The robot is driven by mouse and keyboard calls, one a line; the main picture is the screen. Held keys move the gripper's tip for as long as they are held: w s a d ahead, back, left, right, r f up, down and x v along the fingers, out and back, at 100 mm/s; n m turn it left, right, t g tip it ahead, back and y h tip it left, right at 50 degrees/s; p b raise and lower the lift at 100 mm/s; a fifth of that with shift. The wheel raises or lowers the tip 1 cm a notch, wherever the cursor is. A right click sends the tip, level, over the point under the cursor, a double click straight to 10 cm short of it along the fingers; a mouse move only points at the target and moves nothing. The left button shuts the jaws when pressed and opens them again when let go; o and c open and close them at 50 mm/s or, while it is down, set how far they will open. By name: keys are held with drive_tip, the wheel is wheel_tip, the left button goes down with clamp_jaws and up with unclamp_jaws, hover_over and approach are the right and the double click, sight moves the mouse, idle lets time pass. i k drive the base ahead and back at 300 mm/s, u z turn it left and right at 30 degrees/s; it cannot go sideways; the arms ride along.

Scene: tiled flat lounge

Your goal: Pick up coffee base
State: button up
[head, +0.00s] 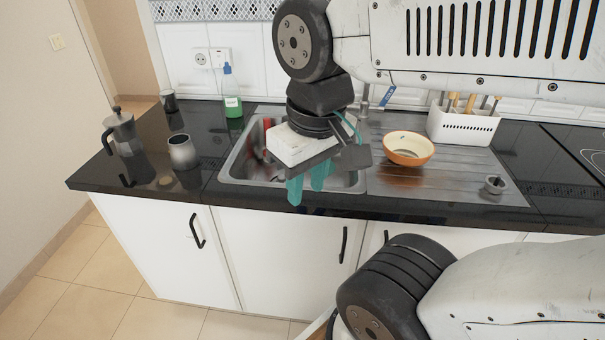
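An open-topped metal vessel (183,152), which looks like the coffee base, stands upright on the dark counter left of the sink. A grey moka pot top (120,134) with a black handle and lid stands to its left. My gripper (308,190) has teal fingers pointing down over the front of the sink, right of the metal vessel and apart from it. The fingers look apart, with nothing visible between them. My wrist hides part of the sink and tap.
A sink (235,172) holds something red, partly hidden. An orange bowl (407,149) and a small metal part (494,185) sit on the drainboard. A white utensil holder (462,127), green soap bottle (233,105) and dark cup (168,101) stand behind. The counter's front-left is clear.

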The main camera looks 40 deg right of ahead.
sight(184, 156)
drive_tip(key=z, duration=0.1)
drive_tip(key=k, duration=1)
drive_tip(key=u, duration=0.95)
drive_tip(key=i, duration=1.3)
drive_tip(key=z, duration=1)
drive_tip(key=i, duration=0.3)
drive_tip(key=z, duration=0.25)
